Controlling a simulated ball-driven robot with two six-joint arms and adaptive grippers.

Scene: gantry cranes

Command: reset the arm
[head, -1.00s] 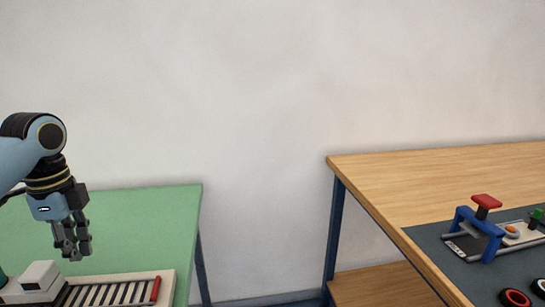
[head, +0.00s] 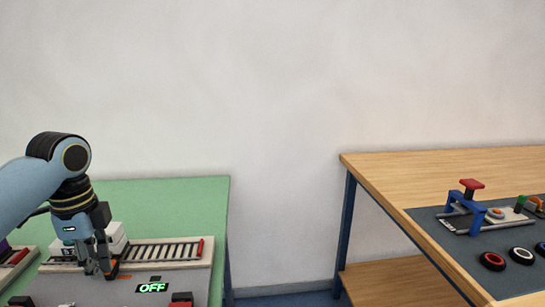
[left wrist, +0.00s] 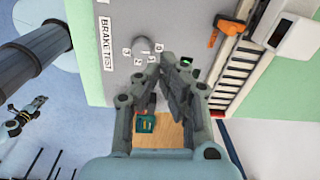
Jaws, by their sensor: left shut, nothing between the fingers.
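My left gripper (head: 102,268) hangs fingers down over the green table (head: 185,205) in the head view, in front of a white box (head: 113,236). In the left wrist view my left gripper (left wrist: 168,68) is shut and empty. Beyond its fingers is a grey panel (left wrist: 120,85) with a BRAKE TEST label and a round dial (left wrist: 146,46) with numbers around it. Touch between fingers and panel cannot be told. A small jointed shape that looks like my right gripper (left wrist: 28,115) shows at the left wrist view's lower left; its fingers are too small to read.
A roller conveyor (head: 165,252) with a red end bar lies beside the gripper. A lit OFF sign (head: 152,288) is in front. An orange handle (left wrist: 205,27) shows on the panel. The wooden table (head: 425,175) at right bears a blue gantry (head: 465,207) and rings (head: 492,261). A gap separates the tables.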

